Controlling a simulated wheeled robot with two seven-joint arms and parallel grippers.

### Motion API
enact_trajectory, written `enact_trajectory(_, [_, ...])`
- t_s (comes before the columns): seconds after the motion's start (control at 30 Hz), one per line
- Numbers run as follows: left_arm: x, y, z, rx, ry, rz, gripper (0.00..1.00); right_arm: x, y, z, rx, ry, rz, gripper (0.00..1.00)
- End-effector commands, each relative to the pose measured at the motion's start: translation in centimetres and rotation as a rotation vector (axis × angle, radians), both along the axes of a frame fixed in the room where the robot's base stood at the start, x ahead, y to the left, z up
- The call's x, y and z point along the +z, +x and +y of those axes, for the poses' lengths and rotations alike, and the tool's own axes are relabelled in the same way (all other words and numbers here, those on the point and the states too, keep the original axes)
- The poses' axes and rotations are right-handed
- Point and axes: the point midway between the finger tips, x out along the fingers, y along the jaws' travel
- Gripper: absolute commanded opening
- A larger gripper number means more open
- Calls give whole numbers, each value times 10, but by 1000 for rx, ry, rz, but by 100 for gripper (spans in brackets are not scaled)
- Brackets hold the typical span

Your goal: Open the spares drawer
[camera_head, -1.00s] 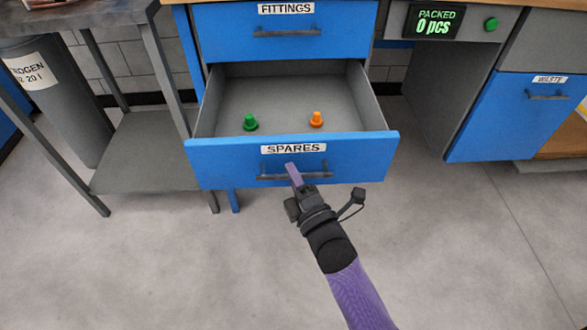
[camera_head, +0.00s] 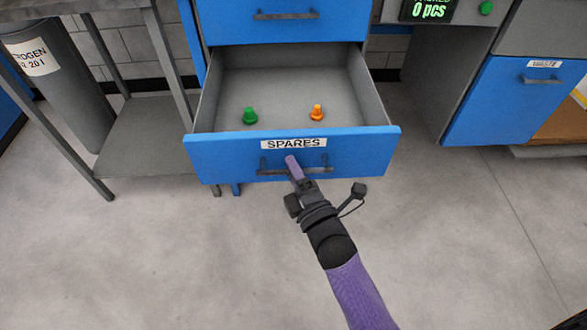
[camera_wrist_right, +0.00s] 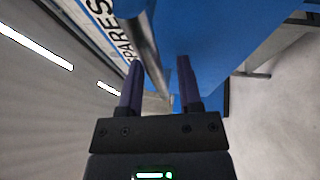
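The spares drawer (camera_head: 230,158) is blue with a white SPARES label and stands pulled out, so its grey inside shows. A green plug (camera_head: 250,116) and an orange plug (camera_head: 317,113) stand in it. Its dark bar handle (camera_head: 317,170) is on the front. My right gripper (camera_head: 292,161) is at the handle. In the right wrist view the two purple fingers (camera_wrist_right: 160,62) are apart, with the handle bar (camera_wrist_right: 146,52) between them, nearer the left finger; a gap shows on the other side. Contact is hard to tell. My left gripper is not in view.
The closed fittings drawer (camera_head: 220,25) is above. A grey side table (camera_head: 140,140) with a gas cylinder (camera_head: 65,95) stands at the left. The waste drawer (camera_head: 500,105) is at the right. The floor (camera_head: 450,250) in front is clear.

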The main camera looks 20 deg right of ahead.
Motion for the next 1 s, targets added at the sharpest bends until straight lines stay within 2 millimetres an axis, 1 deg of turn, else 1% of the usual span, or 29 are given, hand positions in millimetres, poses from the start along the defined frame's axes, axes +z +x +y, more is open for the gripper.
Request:
enact_trajectory(0.27, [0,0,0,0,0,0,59,1,0,0,0,0,-2,53])
enact_trajectory(0.33, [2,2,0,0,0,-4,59,1,-5,-1,-1,0,0,53])
enact_trajectory(0.37, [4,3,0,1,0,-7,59,1,-9,-1,-1,0,0,53])
enact_trajectory(0.43, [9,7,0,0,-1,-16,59,-1,-25,-3,-1,0,1,53])
enact_trajectory(0.6, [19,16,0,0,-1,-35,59,-9,-68,-8,-1,2,1,53])
enact_trajectory(0.7, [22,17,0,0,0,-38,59,-14,-86,-10,-1,1,1,53])
enact_trajectory(0.8, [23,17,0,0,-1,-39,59,-16,-95,-11,-1,1,0,53])
enact_trajectory(1.0, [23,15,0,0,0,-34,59,-18,-97,-12,0,0,-1,53])
